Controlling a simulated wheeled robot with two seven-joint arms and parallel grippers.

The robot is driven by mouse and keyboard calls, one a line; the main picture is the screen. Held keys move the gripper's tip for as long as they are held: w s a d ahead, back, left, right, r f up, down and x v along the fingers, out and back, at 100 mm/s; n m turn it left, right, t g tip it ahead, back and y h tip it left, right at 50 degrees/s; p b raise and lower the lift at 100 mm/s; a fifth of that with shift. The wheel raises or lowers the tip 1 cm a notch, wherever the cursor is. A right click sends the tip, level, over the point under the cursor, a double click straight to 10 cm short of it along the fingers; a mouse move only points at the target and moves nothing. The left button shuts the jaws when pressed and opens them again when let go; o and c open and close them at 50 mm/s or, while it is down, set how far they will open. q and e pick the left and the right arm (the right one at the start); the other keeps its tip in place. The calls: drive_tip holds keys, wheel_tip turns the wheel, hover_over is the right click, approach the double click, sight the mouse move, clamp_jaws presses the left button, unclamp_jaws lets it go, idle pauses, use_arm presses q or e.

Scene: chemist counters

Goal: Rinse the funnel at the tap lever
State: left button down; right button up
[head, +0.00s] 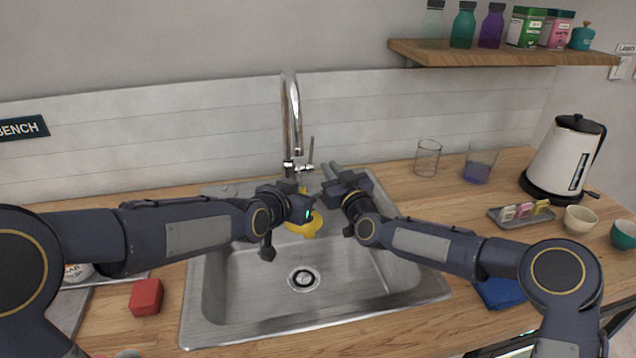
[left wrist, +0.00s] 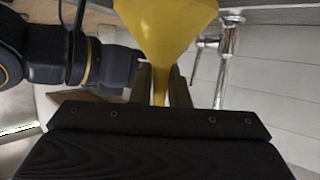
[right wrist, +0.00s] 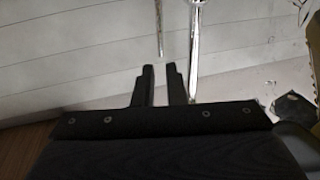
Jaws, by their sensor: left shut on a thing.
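A yellow funnel (head: 303,223) is held over the sink, below and in front of the chrome tap (head: 290,120). My left gripper (head: 303,205) is shut on the funnel's narrow stem. The left wrist view shows the stem between the fingers and the cone (left wrist: 168,25) beyond them. The thin tap lever (head: 311,152) stands up at the right of the tap's base. My right gripper (head: 331,171) is empty, with a narrow gap between its fingers, just right of and below the lever. In the right wrist view the lever (right wrist: 159,30) appears beyond the fingertips. I cannot tell whether water runs.
The steel sink (head: 235,325) has a clear floor around its drain. A red block (head: 146,297) lies left of it, and a blue cloth (head: 500,291) lies right. Glasses (head: 428,158), a small tray (head: 522,221) and a kettle (head: 565,155) stand on the right counter.

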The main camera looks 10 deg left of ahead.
sight(313, 143)
drive_tip(key=shift+s+r+n, duration=0.1)
drive_tip(key=shift+s+n, duration=0.1)
drive_tip(key=shift+n, duration=0.7)
clamp_jaws()
drive_tip(key=s+d+n, duration=0.3)
drive_tip(key=s+n, duration=0.1)
drive_tip(key=n, duration=1.2)
drive_tip(key=shift+n, duration=0.3)
drive_tip(key=x, duration=1.3)
drive_tip(key=shift+w+a, duration=0.25)
drive_tip(key=shift+w, duration=0.05)
drive_tip(key=shift+w+a+r, duration=0.15)
drive_tip(key=shift+w+a, duration=0.25)
drive_tip(key=shift+w, duration=0.2)
use_arm(q)
drive_tip(key=shift+s+d+r, duration=0.2)
drive_tip(key=shift+s, duration=0.1)
use_arm(e)
drive_tip(key=shift+d+r, duration=0.2)
drive_tip(key=shift+r, duration=0.25)
